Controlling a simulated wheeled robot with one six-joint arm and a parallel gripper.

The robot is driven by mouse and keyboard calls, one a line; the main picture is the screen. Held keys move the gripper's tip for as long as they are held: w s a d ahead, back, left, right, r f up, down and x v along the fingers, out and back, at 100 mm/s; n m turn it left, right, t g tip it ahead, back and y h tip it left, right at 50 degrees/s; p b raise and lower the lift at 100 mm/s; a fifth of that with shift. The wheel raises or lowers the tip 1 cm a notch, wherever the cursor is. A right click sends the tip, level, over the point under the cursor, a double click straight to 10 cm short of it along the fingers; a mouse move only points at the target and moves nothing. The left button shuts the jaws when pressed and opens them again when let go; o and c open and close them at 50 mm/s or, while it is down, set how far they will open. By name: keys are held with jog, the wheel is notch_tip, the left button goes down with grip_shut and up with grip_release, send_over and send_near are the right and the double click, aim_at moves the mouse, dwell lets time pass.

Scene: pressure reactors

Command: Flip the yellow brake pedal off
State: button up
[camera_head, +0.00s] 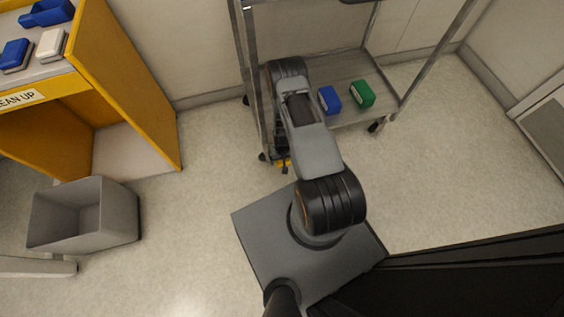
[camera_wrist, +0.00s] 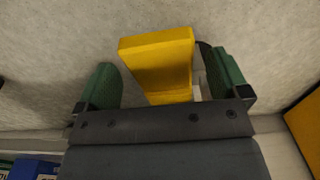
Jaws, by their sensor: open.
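The yellow brake pedal (camera_wrist: 160,62) shows in the wrist view as a wide yellow plate with a narrower stem, between the two green fingers of my gripper (camera_wrist: 168,85). My gripper is open. The pedal lies closer to the right finger; I cannot tell if it touches. In the head view a small part of the yellow pedal (camera_head: 283,163) shows low by the cart's front left leg. My arm hides most of it there, and my gripper is hidden behind the arm.
A metal cart (camera_head: 345,75) stands by the wall, with a blue box (camera_head: 329,100) and a green box (camera_head: 362,94) on its lower shelf. A yellow bench (camera_head: 130,90) and a grey bin (camera_head: 85,215) are at left. The floor right of the cart is clear.

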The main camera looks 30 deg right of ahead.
jog(key=shift+f+b, duration=0.3)
jog(key=shift+f, duration=0.7)
jog(key=c, duration=1.3)
jog(key=shift+w+r+p, duration=0.1)
jog(key=shift+r+p, duration=0.35)
jog(key=shift+p, duration=0.05)
jog(key=shift+f, duration=0.15)
jog(key=o, duration=1.3)
notch_tip(320, 180, up, 14)
jog(key=p, duration=0.6)
jog(key=shift+f, duration=0.1)
